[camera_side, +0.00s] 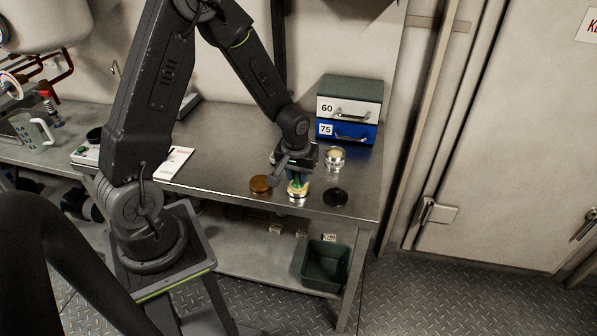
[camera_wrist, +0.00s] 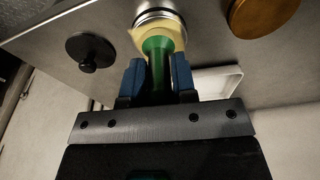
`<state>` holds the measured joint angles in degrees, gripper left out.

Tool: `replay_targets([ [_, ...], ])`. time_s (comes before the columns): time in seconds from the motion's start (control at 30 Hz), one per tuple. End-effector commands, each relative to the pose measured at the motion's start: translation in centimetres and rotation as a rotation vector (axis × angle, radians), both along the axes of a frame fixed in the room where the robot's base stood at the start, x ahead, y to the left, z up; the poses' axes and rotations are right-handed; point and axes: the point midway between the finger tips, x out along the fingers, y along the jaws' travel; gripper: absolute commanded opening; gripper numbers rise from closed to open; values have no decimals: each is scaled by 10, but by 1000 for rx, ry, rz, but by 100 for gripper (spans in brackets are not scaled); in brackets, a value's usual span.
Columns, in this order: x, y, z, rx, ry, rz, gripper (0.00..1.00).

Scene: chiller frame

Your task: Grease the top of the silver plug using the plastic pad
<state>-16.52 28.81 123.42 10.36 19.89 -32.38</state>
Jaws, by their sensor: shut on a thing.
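My gripper (camera_side: 297,165) hangs over the front right part of the metal bench. In the wrist view its blue fingers (camera_wrist: 158,72) are shut on the green handle of the plastic pad (camera_wrist: 156,48). The pad has a yellowish, flared end, and it also shows in the side view (camera_side: 298,187). The silver plug (camera_side: 297,197) is directly under the pad on the bench. In the wrist view, its round ringed edge (camera_wrist: 157,13) shows beyond the pad's end. The pad hides most of its top; I cannot tell whether they touch.
An amber disc (camera_side: 260,184) lies left of the plug, and a black knobbed disc (camera_side: 336,197) lies right. A silver tin with a cream top (camera_side: 335,158) stands behind, before the drawer boxes (camera_side: 349,108). The bench's front edge is close.

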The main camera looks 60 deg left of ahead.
Motion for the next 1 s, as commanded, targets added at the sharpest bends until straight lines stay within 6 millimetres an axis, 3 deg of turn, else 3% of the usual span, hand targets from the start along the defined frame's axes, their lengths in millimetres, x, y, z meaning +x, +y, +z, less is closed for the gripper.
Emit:
replay_targets([
  [0.5,6,7,-1,0,1,0,2],
  [1.0,-1,0,0,0,2,-1,2],
])
